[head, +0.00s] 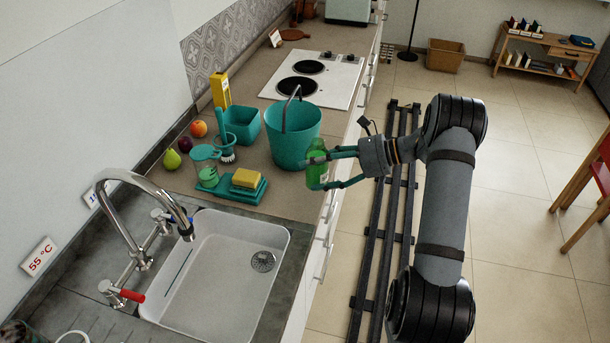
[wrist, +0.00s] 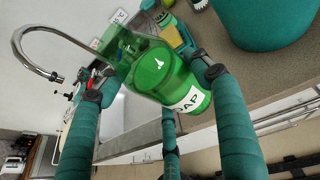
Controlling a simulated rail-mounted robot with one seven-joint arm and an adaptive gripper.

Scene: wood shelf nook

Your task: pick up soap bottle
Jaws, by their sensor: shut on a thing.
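The soap bottle is a green, see-through bottle with a white label. It shows in the head view (head: 317,166) and large in the wrist view (wrist: 160,75), where part of its label reads "OAP". My gripper (head: 330,168) has teal fingers and is shut on the bottle at the counter's front edge, just right of the teal bucket (head: 290,138). In the wrist view my gripper (wrist: 165,85) has its fingers around the bottle from both sides. I cannot tell whether the bottle's base touches the counter.
The white sink (head: 215,270) with a chrome tap (head: 130,190) lies at front left. A teal tray (head: 250,192) holds a yellow sponge (head: 246,178). A teal box (head: 242,124), fruit (head: 172,159) and a cooktop (head: 312,80) are behind. Open floor lies right.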

